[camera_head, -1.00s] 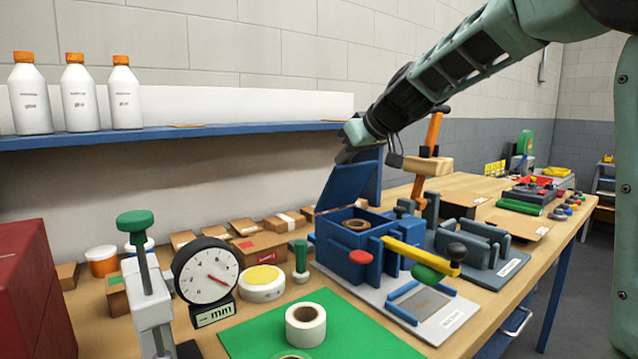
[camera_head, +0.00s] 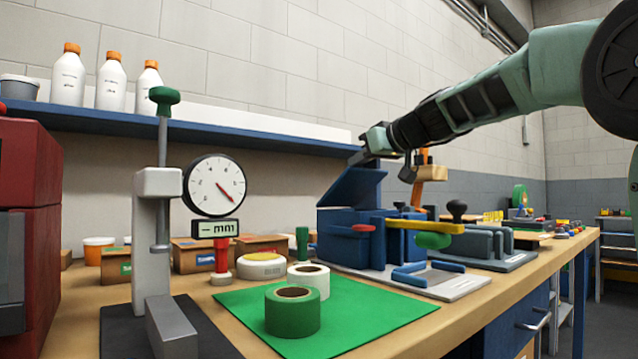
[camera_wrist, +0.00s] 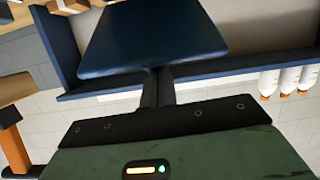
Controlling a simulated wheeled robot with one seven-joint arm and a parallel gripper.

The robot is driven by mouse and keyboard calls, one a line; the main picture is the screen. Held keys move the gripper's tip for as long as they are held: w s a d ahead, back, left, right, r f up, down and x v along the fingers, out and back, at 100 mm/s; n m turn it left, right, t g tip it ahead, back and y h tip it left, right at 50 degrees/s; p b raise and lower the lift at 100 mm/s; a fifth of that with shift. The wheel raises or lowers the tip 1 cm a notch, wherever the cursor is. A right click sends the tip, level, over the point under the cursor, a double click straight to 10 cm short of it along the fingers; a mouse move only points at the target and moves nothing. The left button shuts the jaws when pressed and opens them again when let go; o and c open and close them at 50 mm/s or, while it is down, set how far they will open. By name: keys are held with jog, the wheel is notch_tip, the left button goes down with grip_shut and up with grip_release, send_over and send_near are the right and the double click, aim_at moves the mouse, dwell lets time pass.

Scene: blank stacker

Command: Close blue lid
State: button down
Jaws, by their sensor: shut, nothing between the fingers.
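The blue lid (camera_head: 352,188) stands raised and tilted above the blue box (camera_head: 345,228) on the bench. The box's inside is hidden from this low angle. My gripper (camera_head: 364,156) is shut and empty at the lid's upper edge. In the wrist view, my gripper's fingers (camera_wrist: 157,90) are together, with the blue lid (camera_wrist: 150,38) right beyond their tips. I cannot tell whether they touch it.
A blue shelf (camera_head: 200,127) runs along the wall behind. A dial gauge (camera_head: 213,186) and tape rolls (camera_head: 292,311) on a green mat (camera_head: 370,318) stand at front left.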

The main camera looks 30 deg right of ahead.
aim_at(364, 177)
jog(key=f+b, duration=0.1)
jog(key=b, duration=0.1)
jog(key=s+f+t+b, duration=0.1)
jog(key=b, duration=0.1)
jog(key=shift+d, duration=0.1)
jog(key=s+f+b, duration=0.1)
jog(key=s+b, duration=0.1)
jog(key=b, duration=0.4)
jog(key=shift+d+f+b, duration=0.15)
jog(key=shift+f+b, duration=0.25)
jog(key=shift+s, duration=0.1)
